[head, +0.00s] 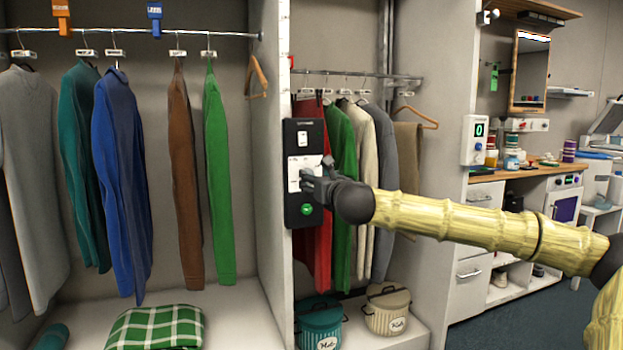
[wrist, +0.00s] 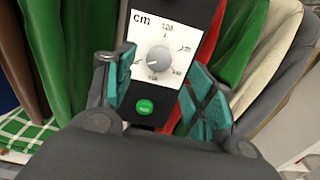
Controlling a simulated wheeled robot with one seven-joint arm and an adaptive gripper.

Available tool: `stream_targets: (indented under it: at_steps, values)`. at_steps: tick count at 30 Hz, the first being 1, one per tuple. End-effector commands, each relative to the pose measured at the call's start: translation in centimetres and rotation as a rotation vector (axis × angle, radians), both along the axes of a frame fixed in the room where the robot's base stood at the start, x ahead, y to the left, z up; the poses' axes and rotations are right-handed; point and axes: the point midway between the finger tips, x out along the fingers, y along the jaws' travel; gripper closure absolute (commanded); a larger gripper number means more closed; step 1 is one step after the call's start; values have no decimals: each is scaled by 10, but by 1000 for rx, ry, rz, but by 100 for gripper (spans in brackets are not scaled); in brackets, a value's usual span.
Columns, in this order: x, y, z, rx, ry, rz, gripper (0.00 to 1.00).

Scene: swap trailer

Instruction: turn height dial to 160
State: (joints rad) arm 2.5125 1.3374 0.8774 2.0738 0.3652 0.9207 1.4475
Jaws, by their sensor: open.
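The height dial (wrist: 158,60) is a grey knob on a white plate (wrist: 143,28) marked "cm". 120 shows above the knob; the other numbers and the pointer's setting are too small to read surely. A green button (wrist: 144,106) sits below the plate. In the head view the black panel (head: 292,211) stands on the front edge of the wardrobe divider, and my gripper (head: 310,181) is in front of it, hiding the knob. In the wrist view my gripper (wrist: 157,76) is open, its teal-padded fingers on either side of the dial; contact with the knob cannot be told.
Clothes hang on both sides of the panel, including a red garment (head: 323,240) and a green one (head: 341,150) close at its right. Lidded pots (head: 388,312) stand below right. A folded green checked cloth (head: 157,326) lies on the left shelf.

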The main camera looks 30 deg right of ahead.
Motion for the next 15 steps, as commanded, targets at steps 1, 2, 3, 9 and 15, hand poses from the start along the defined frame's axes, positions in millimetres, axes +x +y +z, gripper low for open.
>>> stream_targets:
  at_steps: [1, 2, 3, 9, 15]
  values:
    - [-10, 2, 1, 1, -2, 1, 45]
    - [-16, 4, 1, 1, -2, 2, 45]
    - [-23, 5, 1, 1, -2, 1, 45]
    - [-51, 12, 0, 2, -1, 0, 45]
    - [-65, 15, 0, 0, -1, -1, 45]
